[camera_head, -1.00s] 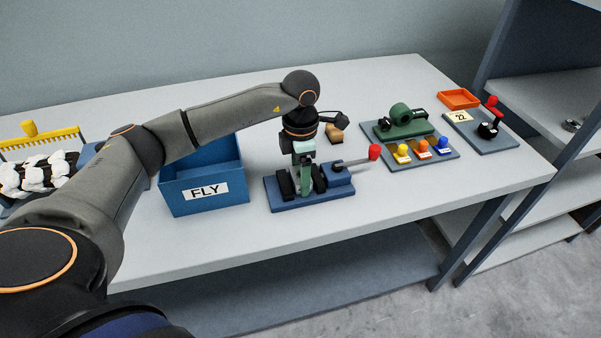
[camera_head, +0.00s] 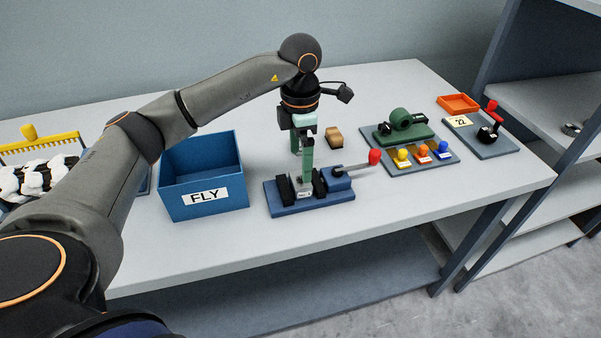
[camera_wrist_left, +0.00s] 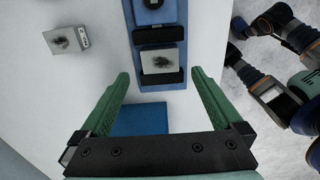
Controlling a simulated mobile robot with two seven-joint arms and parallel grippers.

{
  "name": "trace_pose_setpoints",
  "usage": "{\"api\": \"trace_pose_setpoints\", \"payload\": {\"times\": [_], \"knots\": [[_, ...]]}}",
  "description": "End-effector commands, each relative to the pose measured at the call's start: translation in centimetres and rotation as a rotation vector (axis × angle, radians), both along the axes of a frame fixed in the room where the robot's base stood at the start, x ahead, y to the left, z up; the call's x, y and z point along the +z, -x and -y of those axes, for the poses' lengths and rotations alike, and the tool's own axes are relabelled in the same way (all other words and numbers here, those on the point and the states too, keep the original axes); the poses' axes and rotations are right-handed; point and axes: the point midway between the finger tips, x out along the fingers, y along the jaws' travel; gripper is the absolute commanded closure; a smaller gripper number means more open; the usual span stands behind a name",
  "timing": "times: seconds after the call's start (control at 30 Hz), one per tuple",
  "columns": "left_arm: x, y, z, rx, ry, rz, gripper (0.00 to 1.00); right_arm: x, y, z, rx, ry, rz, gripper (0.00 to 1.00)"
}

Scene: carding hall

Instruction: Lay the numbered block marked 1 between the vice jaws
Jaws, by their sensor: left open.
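The vice (camera_head: 330,199) stands on the table on a blue base, with two dark jaws and a red-tipped lever. A pale block (camera_wrist_left: 162,60) with a dark smudge on top lies between the vice jaws in the left wrist view. In the head view it is mostly hidden, with a small pale label (camera_head: 304,194) showing low between the jaws, too small to read surely. My left gripper (camera_head: 301,168) is open and empty above the vice, its green fingers pointing down and apart from the block in the wrist view (camera_wrist_left: 160,74). My right gripper is out of view.
A second block (camera_head: 334,137) stands behind the vice, also seen in the wrist view (camera_wrist_left: 66,40). A blue FLY bin (camera_head: 176,202) is left of the vice. A green device (camera_head: 400,125) with coloured knobs and an orange tray (camera_head: 459,101) are on the right.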

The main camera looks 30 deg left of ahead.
Motion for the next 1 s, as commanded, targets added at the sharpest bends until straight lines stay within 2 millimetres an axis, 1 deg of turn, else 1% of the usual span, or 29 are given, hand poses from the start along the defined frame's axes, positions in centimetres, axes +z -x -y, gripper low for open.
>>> {"api": "trace_pose_setpoints", "payload": {"times": [0.03,0.1,0.2,0.3,0.47,1.0], "knots": [[1.2,-0.1,0.1,-0.001,0.001,0.004,0.0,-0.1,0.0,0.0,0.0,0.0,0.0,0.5],[2.5,-0.1,0.0,-0.001,0.0,0.004,0.0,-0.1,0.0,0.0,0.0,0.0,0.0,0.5],[3.9,0.0,0.1,-0.001,0.001,0.002,0.0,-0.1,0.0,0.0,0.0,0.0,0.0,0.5],[4.7,0.0,0.0,-0.001,0.001,0.001,0.0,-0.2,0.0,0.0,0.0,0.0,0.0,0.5],[5.2,0.0,0.0,-0.001,0.001,-0.001,0.0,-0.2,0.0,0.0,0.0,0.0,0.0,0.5],[5.1,0.0,0.0,-0.001,0.0,-0.001,0.0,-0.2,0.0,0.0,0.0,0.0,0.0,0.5]]}}
